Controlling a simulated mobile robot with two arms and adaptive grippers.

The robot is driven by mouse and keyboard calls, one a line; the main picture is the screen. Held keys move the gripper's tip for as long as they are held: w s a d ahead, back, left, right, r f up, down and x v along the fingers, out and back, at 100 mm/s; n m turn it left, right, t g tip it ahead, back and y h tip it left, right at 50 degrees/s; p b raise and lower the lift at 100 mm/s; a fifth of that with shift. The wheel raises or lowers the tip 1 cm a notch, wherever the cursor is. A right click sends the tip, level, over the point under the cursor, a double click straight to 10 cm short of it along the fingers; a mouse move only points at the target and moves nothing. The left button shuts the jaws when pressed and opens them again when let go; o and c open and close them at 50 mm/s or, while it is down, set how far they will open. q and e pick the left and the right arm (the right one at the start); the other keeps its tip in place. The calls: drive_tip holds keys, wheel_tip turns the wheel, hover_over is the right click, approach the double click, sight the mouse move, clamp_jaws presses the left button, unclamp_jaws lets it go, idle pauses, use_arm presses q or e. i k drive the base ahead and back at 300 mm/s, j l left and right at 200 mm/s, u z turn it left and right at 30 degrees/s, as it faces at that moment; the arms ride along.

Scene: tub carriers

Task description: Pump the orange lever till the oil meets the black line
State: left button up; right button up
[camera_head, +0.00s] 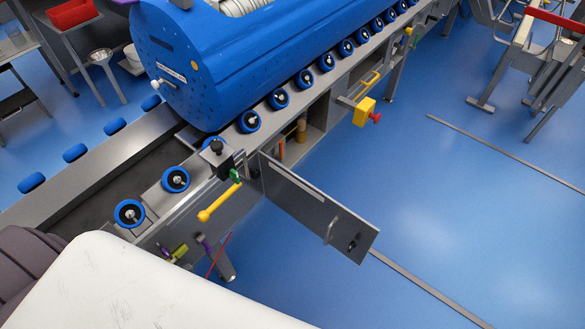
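A grey cabinet in the side of the conveyor frame stands open, its door (318,207) swung out toward the right. Inside it a small upright orange piece (281,149) shows, which may be the orange lever. Behind it is an amber-brown cylinder (301,129), possibly the oil gauge. No black line or oil level can be made out at this size. A yellow-orange handle (220,202) with a round end slopes down outside, left of the door. Neither of my grippers is in view.
A large blue tub (225,55) rests on the conveyor beside blue-rimmed rollers (176,179). A yellow box with a red knob (365,112) juts out from the frame. Purple and green handles (178,252) hang low left.

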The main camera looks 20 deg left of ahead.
sight(280, 157)
drive_tip(key=u, duration=0.4)
drive_tip(key=i+l+u, duration=0.15)
drive_tip(key=u, duration=0.2)
drive_tip(key=i+l+u, duration=0.1)
drive_tip(key=l+u, duration=0.25)
drive_tip(key=i+l+u, duration=0.1)
drive_tip(key=l+u, duration=0.25)
drive_tip(key=i+l+u, duration=0.25)
drive_tip(key=l, duration=1.05)
drive_tip(key=l+u, duration=0.25)
drive_tip(key=l, duration=1.85)
